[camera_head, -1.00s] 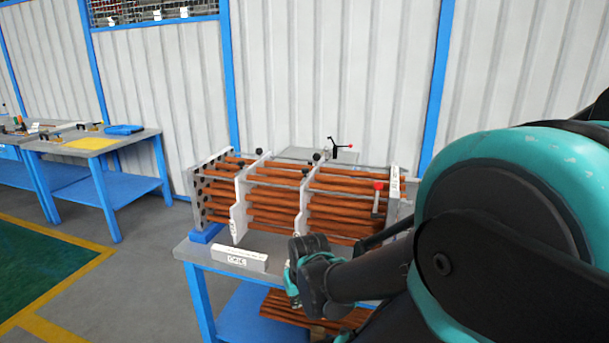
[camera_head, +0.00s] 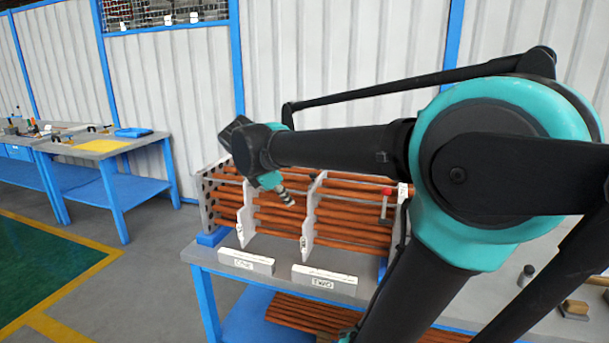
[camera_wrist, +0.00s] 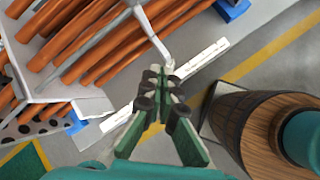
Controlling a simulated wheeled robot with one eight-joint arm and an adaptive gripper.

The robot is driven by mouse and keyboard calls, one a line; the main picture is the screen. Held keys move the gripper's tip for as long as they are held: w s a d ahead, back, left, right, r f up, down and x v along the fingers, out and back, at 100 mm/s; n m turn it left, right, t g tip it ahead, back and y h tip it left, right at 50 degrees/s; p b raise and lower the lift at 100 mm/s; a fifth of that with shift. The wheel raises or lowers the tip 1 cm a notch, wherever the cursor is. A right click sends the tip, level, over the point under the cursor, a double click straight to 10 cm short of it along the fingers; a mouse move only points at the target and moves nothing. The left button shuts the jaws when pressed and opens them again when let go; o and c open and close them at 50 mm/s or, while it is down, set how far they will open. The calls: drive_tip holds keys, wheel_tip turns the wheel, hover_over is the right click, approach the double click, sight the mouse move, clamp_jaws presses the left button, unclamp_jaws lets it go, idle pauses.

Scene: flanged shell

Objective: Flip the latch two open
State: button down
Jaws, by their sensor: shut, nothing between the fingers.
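The flanged shell, a frame of pale plates (camera_head: 309,215) with copper-brown tubes (camera_head: 350,212) through it, stands on a grey table. A red-tipped grey handle (camera_head: 385,204) hangs at its right end; I cannot tell whether it is latch two. White blocks read ONE (camera_head: 246,262) and TWO (camera_head: 325,278) at the table's front. My gripper (camera_head: 289,200) is in front of the tubes, left of the red-tipped handle. Its fingers (camera_wrist: 163,74) are together and empty in the wrist view, close to a pale plate edge (camera_wrist: 150,32). My arm hides the shell's upper back.
Brown tubes (camera_head: 300,312) lie on the blue lower shelf. A second table (camera_head: 105,147) stands at the far left. A wooden-looking cylinder (camera_wrist: 255,130) fills the wrist view's right side.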

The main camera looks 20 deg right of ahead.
wheel_tip(320, 180, up, 10)
drive_tip(key=w+a+n+h, duration=0.1)
drive_tip(key=w+n, duration=0.1)
drive_tip(key=n, duration=0.3)
drive_tip(key=shift+w+a+n+t+h, duration=0.25)
drive_tip(key=shift+a+n+t+h, duration=0.05)
drive_tip(key=shift+t+h, duration=0.1)
drive_tip(key=w+d+r+x, duration=0.1)
drive_tip(key=r+x, duration=0.1)
drive_tip(key=x, duration=1)
drive_tip(key=shift+d+f, duration=0.25)
drive_tip(key=shift+d, duration=0.4)
drive_tip(key=shift+w, duration=0.2)
